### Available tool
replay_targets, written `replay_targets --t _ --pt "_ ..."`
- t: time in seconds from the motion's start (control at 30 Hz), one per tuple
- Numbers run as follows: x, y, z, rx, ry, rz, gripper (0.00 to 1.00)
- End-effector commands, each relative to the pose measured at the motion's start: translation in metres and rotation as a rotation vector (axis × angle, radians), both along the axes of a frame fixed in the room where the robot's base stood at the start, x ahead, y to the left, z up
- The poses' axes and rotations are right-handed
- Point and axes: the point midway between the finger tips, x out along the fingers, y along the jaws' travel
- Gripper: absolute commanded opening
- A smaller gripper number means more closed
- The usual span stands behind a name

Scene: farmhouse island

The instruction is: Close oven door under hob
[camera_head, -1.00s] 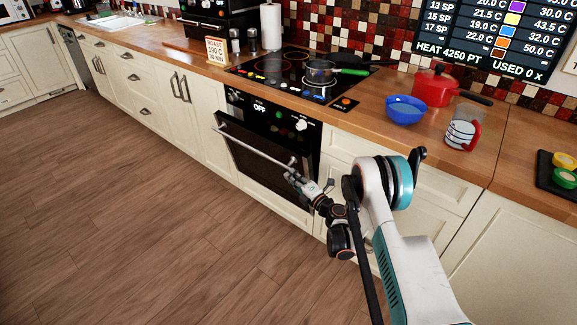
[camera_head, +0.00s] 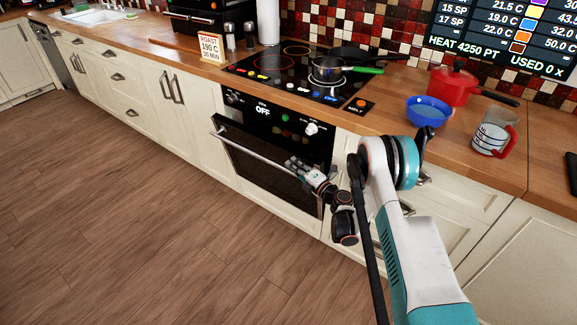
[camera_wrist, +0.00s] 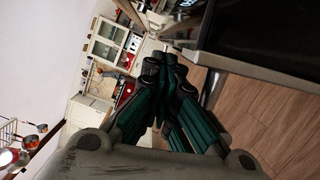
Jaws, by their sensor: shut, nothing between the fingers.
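The oven door (camera_head: 262,160) is a dark glass panel under the hob (camera_head: 300,68), with a long metal handle (camera_head: 250,143) across its top. It stands nearly upright; I cannot tell whether a small gap remains at its top edge. My gripper (camera_head: 293,164) is shut and empty at the right part of the door front, by the handle's right end. In the wrist view, the closed fingers (camera_wrist: 168,62) are beside the metal handle (camera_wrist: 213,86) and the dark door (camera_wrist: 270,25). Whether they touch is unclear.
Control knobs (camera_head: 311,129) sit above the door. A pan (camera_head: 327,69) is on the hob. A blue bowl (camera_head: 428,111), red pot (camera_head: 452,86) and measuring jug (camera_head: 494,132) stand on the counter to the right. The wooden floor (camera_head: 110,220) in front is clear.

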Motion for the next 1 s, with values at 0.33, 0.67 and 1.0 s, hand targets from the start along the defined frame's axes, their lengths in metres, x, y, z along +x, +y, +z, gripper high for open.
replay_targets --t 0.33,0.67,1.0 --pt "-0.001 -0.001 0.001 0.000 0.001 0.002 0.00" --pt "0.036 -0.030 0.015 0.062 0.080 0.000 0.00" --pt "0.041 -0.034 0.017 0.074 0.095 0.001 0.00"
